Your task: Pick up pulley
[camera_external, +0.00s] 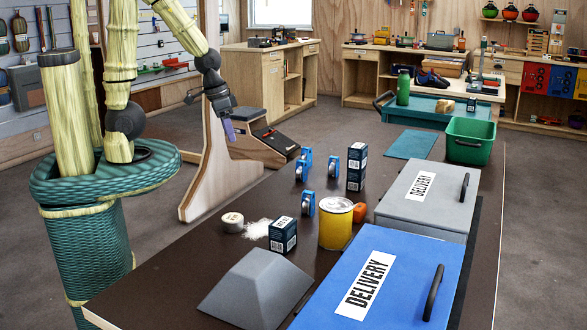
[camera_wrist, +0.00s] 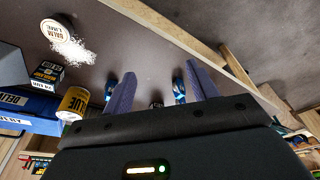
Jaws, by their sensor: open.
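Three small blue-and-silver pulleys stand on the dark table: one at the back left (camera_external: 303,166), one right of it (camera_external: 333,167), and one nearer the yellow can (camera_external: 308,203). My gripper (camera_external: 229,130) hangs open and empty above and left of them, off the table's left edge in the external view. In the wrist view its two purple fingers (camera_wrist: 160,72) are wide apart. One pulley shows beside the left finger (camera_wrist: 109,89) and blue pulley parts show by the right finger (camera_wrist: 179,89), both partly hidden.
Near the pulleys are a tall dark box stack (camera_external: 357,166), a yellow can (camera_external: 336,227), a dark box (camera_external: 283,236) and a round tin (camera_external: 232,222) with spilled white powder (camera_external: 258,229). A grey wedge (camera_external: 257,288) and blue (camera_external: 390,285) and grey (camera_external: 428,215) delivery boxes fill the front and right.

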